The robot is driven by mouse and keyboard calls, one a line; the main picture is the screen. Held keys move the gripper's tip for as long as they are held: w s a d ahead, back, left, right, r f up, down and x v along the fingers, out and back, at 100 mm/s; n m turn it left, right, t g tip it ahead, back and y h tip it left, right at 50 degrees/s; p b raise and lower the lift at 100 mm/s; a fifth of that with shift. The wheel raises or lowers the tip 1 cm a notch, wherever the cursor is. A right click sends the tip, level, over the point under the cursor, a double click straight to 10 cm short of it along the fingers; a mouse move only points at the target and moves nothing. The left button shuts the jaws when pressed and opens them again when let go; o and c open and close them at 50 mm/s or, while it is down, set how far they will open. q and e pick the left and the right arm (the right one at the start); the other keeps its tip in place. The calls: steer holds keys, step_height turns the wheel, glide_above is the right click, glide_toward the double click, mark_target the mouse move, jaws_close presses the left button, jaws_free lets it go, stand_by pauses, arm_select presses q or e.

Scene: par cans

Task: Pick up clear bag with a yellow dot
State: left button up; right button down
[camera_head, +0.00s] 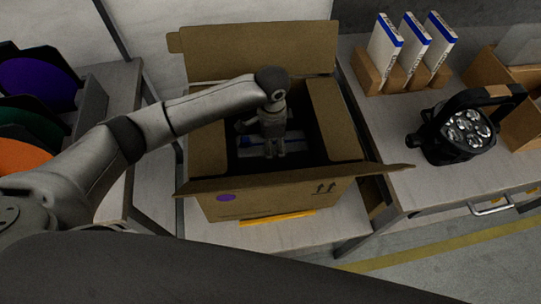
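An open cardboard box (285,205) stands on the table, its flaps spread and a purple dot on its front. My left arm comes in from the left and reaches over the box. My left gripper (268,150) points down inside the box, above or at pale, flat items (252,148) with blue marks. These may be clear bags, but I cannot tell. No yellow dot shows on them. I cannot tell whether the fingers are open or shut, or whether they touch anything. My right gripper is not in view.
A black par can light (462,132) stands on the right table. Behind it, a wooden holder (392,78) carries white and blue boxes. Another cardboard box (522,125) is at the far right. Coloured discs (38,84) stand in a rack at left. The box flaps stick out around its opening.

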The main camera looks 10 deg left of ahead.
arm_select(q)
step_height(320, 180, down, 5)
steer(key=shift+s+a+r, duration=0.1)
steer(key=shift+s+a, duration=0.05)
steer(key=c, duration=0.9)
